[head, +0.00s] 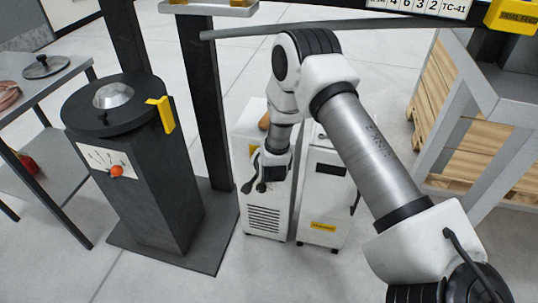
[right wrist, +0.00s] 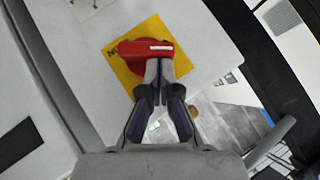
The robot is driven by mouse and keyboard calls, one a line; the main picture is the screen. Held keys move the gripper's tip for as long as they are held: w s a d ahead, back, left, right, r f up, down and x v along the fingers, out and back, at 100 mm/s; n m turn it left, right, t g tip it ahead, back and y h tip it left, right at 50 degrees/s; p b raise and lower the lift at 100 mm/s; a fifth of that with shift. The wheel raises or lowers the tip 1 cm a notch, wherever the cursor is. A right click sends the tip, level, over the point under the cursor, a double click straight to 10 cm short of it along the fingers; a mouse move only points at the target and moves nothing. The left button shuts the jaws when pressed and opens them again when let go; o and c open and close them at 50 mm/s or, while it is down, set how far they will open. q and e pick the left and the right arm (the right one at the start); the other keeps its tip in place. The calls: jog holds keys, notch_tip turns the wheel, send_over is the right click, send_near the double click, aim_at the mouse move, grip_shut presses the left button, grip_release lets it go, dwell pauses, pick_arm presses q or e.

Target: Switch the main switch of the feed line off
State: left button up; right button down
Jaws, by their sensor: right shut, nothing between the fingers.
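The main switch shows in the right wrist view as a red handle (right wrist: 140,49) on a yellow plate (right wrist: 122,70), mounted on a pale cabinet face. The handle bar lies roughly crosswise in that picture. My right gripper (right wrist: 159,68) is shut and empty. Its fingertips are at the handle's lower edge in that view; I cannot tell whether they touch it. In the head view my right gripper (head: 256,183) is in front of the white cabinet (head: 264,222), and the red handle is hidden. My left gripper is out of view.
A dark pedestal (head: 165,190) with a dial panel and orange knob (head: 116,171) stands left of the cabinet. A dark post (head: 206,100) rises between them. A second white cabinet (head: 322,200) stands to the right, and wooden crates (head: 432,90) are further right.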

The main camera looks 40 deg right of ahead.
jog(key=g+p, duration=0.1)
jog(key=p, duration=0.1)
jog(key=w+a+n+g+h+p, duration=0.1)
jog(key=p, duration=0.1)
jog(key=shift+w+a+f+n+h, duration=0.15)
jog(key=shift+w+f+n+h, duration=0.05)
jog(key=shift+w+n+h, duration=0.1)
jog(key=shift+a, duration=0.1)
dwell(0.5)
jog(key=s+a+r+p, duration=0.1)
jog(key=s+a+r, duration=0.1)
jog(key=r, duration=0.3)
jog(key=s+a+r+p, duration=0.2)
jog(key=a+r, duration=0.1)
jog(key=r, duration=0.3)
jog(key=shift+s+a, duration=0.2)
jog(key=shift+s, duration=0.05)
